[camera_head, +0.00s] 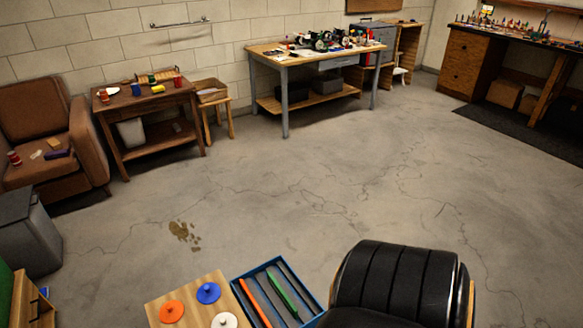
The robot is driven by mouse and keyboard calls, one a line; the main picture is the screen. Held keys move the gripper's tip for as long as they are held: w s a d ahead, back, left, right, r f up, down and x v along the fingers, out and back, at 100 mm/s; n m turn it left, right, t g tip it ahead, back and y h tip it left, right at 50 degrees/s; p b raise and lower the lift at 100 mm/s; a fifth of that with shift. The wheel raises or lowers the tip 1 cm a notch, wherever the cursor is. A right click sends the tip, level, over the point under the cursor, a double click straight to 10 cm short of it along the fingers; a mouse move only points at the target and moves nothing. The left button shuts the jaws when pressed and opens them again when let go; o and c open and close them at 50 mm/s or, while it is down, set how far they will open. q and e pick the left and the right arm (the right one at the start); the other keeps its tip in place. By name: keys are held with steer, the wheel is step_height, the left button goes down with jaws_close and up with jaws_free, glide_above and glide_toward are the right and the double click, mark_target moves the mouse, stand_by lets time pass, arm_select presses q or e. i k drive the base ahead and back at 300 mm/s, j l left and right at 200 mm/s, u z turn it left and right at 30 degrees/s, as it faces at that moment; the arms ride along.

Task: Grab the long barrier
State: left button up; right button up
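No object here can be told for certain as the long barrier. The long thin things that show clearly are an orange bar (254,301) and a green bar (283,294). Both lie in a blue tray (310,291) with slots, at the bottom middle of the head view. The orange bar is left of the green one. Neither of my grippers is in view, so their places and states do not show.
A wooden board (184,296) with coloured discs adjoins the tray's left side. A black padded chair (397,282) stands to its right. A cluttered workbench (285,85), small brown table (112,108), armchair (86,138) and desk (466,62) line the walls. The middle floor is clear.

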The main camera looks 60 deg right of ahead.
mark_target(257, 311)
steer(key=z, duration=1.55)
steer(key=u, duration=0.55)
steer(key=i+l+u, duration=0.15)
steer(key=l+u, duration=0.2)
steer(key=l, duration=0.25)
steer(key=i+l+u, duration=0.1)
steer(key=l+u, duration=0.3)
steer(key=l, duration=0.15)
steer(key=l+u, duration=0.35)
steer(key=l, duration=0.3)
